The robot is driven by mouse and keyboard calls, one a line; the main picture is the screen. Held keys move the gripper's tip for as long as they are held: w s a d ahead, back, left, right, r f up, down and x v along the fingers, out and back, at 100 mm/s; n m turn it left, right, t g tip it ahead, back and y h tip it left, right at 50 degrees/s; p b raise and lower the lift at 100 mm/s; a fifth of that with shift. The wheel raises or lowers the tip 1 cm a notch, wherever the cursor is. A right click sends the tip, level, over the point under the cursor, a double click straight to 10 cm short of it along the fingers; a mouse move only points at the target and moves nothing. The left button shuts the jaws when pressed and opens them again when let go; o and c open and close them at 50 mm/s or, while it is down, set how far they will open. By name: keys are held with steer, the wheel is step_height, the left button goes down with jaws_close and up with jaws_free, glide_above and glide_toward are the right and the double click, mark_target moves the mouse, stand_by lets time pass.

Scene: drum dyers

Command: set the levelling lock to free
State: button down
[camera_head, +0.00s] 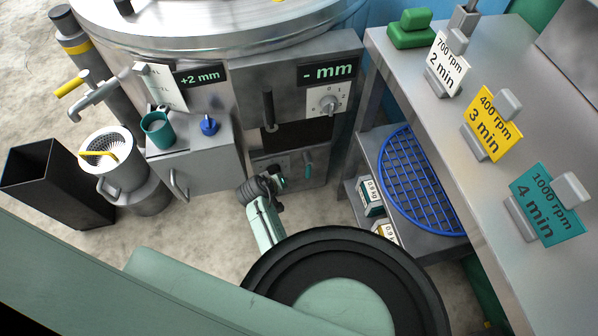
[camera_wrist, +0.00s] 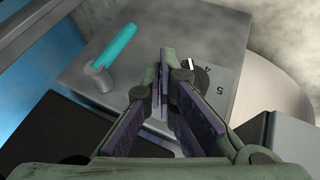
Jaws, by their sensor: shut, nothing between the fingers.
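A teal lever (camera_head: 308,163) stands on the low grey panel (camera_head: 318,174) of the machine; no label on it is readable. In the wrist view the teal lever (camera_wrist: 112,46) lies slantwise at upper left on the grey panel face (camera_wrist: 150,25). A black dial (camera_wrist: 197,77) with a pale pointer and the numbers 4 and 5 sits just beyond my fingertips, partly hidden by them. My gripper (camera_head: 277,176) is in front of the low panel, left of the lever. In the wrist view my gripper (camera_wrist: 166,72) is shut and empty, apart from the lever.
A box with a blue knob (camera_head: 208,125) is left. A shelf with a blue round grid (camera_head: 405,185) and the bench (camera_head: 440,110) bound the right side.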

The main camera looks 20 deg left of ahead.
mark_target(307, 166)
steer(key=w+d+f, duration=0.3)
steer(key=w+f, duration=0.3)
steer(key=w, duration=0.1)
steer(key=shift+w+d+f, duration=0.15)
steer(key=shift+w, duration=0.1)
steer(key=shift+w+f, duration=0.1)
steer(key=shift+f, duration=0.05)
